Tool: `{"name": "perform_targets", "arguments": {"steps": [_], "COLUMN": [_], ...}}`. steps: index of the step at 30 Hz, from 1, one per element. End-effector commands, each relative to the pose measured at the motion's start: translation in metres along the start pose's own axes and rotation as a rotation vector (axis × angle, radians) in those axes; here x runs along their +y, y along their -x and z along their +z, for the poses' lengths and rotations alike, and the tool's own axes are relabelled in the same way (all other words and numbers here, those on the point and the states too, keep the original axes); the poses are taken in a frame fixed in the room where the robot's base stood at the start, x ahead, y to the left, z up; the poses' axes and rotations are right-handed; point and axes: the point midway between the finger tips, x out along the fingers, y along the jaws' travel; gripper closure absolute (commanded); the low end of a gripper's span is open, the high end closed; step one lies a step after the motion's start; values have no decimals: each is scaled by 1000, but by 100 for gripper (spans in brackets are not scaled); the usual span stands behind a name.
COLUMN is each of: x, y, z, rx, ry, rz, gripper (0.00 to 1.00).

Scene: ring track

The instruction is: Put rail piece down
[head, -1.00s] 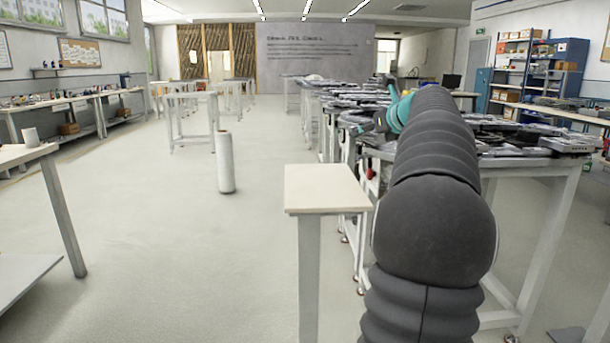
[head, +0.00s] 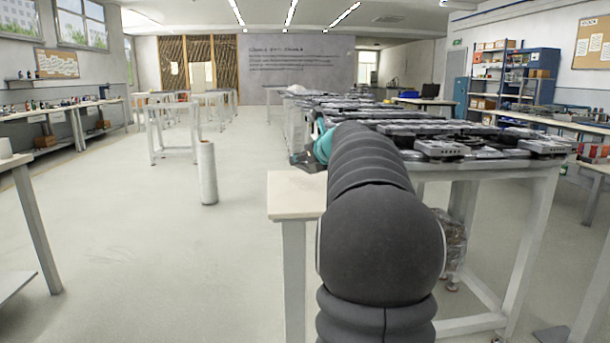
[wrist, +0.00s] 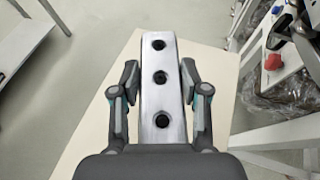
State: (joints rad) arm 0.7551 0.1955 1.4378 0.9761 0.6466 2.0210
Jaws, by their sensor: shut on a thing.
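A silver metal rail piece (wrist: 161,85) with dark round holes along its top is between the fingers of my gripper (wrist: 160,95) in the wrist view. The fingers press on its two long sides. Below it is the pale top of a small table (wrist: 110,90); I cannot tell whether the rail touches it. In the head view the same small table (head: 292,200) stands left of my arm. My gripper shows there only in part, near the table's far edge (head: 308,155), and the rail is mostly hidden.
A long workbench with several metal track parts (head: 445,150) stands to the right of my arm. A white cylinder (head: 207,175) stands on the floor at left, near a white table (head: 170,108). The floor between is open. A plastic-wrapped bundle (wrist: 275,95) lies under the right bench.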

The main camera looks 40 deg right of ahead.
Motion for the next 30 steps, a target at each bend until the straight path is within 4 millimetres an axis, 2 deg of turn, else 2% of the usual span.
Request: {"name": "perform_targets", "arguments": {"steps": [10,23,24,26,30], "x": [1,0,0,0,0], "y": [-13,-15,-16,-16,-16], "z": [-33,-37,-38,-38,-38], "rx": [-3,-4,0,0,0], "ry": [0,0,0,0,0], "rz": [-1,-1,1,1,1], "gripper": [100,100,48,33,30]}}
